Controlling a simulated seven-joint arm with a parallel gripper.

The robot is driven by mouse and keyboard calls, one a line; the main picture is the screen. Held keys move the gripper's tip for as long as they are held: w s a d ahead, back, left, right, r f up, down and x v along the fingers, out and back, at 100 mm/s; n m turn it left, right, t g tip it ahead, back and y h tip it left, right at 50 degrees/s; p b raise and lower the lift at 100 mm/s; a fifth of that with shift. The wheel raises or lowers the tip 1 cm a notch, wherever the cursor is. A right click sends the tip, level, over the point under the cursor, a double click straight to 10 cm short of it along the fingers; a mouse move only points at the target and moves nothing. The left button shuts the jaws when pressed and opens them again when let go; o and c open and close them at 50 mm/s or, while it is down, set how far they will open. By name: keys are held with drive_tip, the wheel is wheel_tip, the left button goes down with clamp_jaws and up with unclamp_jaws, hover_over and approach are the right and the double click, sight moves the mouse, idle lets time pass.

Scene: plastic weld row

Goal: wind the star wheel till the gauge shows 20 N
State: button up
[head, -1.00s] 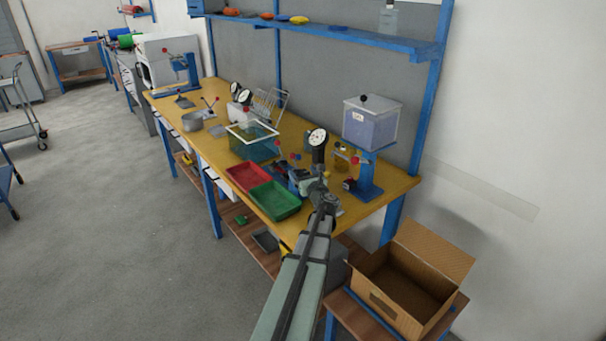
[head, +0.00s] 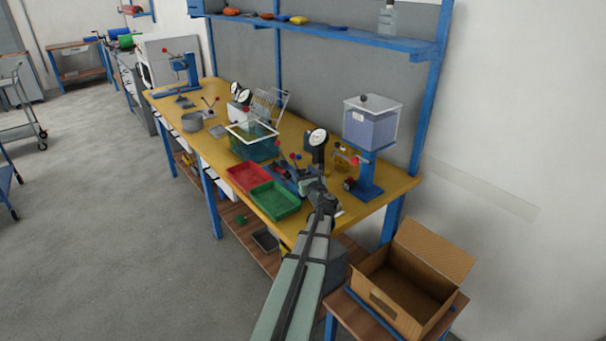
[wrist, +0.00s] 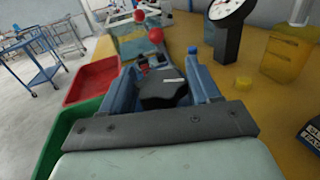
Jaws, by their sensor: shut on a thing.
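The star wheel (wrist: 162,90) is a dark lobed knob with a white mark on top, seen in the wrist view. My gripper (wrist: 163,88) is shut on it, one blue-grey finger on each side; it also shows in the head view (head: 312,186), where the arm hides the wheel. The gauge (wrist: 226,12) is a white dial on a black stand just beyond the wheel, cut off at the top of the wrist view. It also shows in the head view (head: 317,138). Its reading is too small to make out.
A red tray (head: 247,177) and a green tray (head: 275,201) lie to the left on the yellow bench. A blue stand (head: 368,178) with a clear hopper (head: 371,125) is at the right. Red-knobbed levers (wrist: 155,36) rise beyond the wheel. An open cardboard box (head: 410,283) stands at lower right.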

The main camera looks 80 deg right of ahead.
drive_tip(key=shift+w+m+g+h, duration=0.1)
drive_tip(key=shift+m+g+h, duration=0.35)
drive_tip(key=shift+g, duration=0.25)
drive_tip(key=shift+m+g+h, duration=0.35)
drive_tip(key=shift+m+g, duration=0.6)
drive_tip(key=shift+g, duration=0.35)
drive_tip(key=o, duration=0.9)
drive_tip(key=shift+o, duration=0.2)
drive_tip(key=shift+a, duration=0.1)
drive_tip(key=v, duration=1.3)
drive_tip(key=shift+a, duration=0.35)
